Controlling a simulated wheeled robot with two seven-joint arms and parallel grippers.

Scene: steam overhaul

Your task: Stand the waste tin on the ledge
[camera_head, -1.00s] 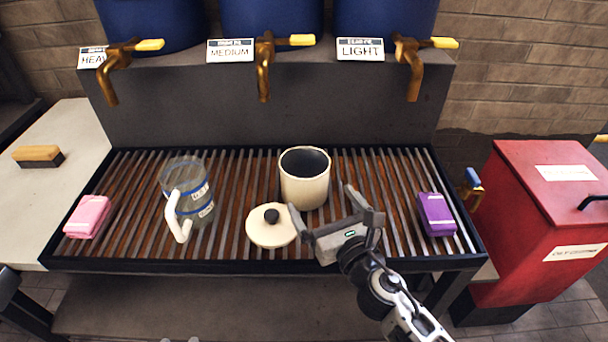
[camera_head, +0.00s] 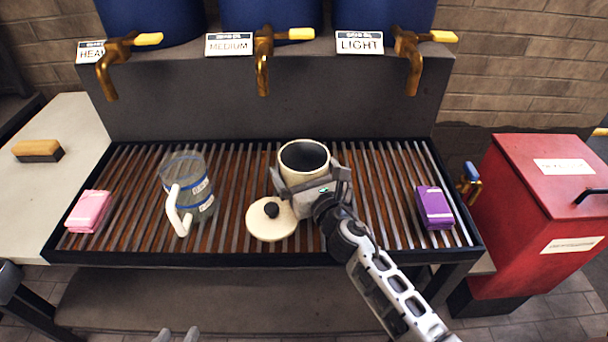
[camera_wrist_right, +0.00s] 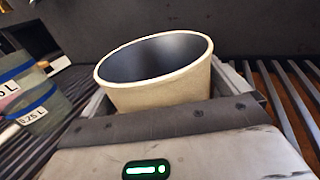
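The waste tin, a cream open-topped pot with a dark inside (camera_head: 304,158), stands upright on the slatted grate. Its round cream lid with a black knob (camera_head: 271,219) lies on the grate at its front left. My right gripper (camera_head: 311,181) is low at the tin's front, with one finger on either side of it. The tin (camera_wrist_right: 160,92) also fills the space between the fingers in the right wrist view. The fingers look open around it; contact is not clear. Two grey tips of my left gripper (camera_head: 176,336) show at the bottom edge; their opening is unclear.
A glass jug with a white handle (camera_head: 198,203) and a pink packet (camera_head: 88,211) are left on the grate (camera_head: 240,170); a purple packet (camera_head: 434,208) is right. Brass taps (camera_head: 262,72) overhang the back. A pale side top (camera_head: 78,125) holds a brush (camera_head: 38,150). A red bin (camera_head: 545,215) stands right.

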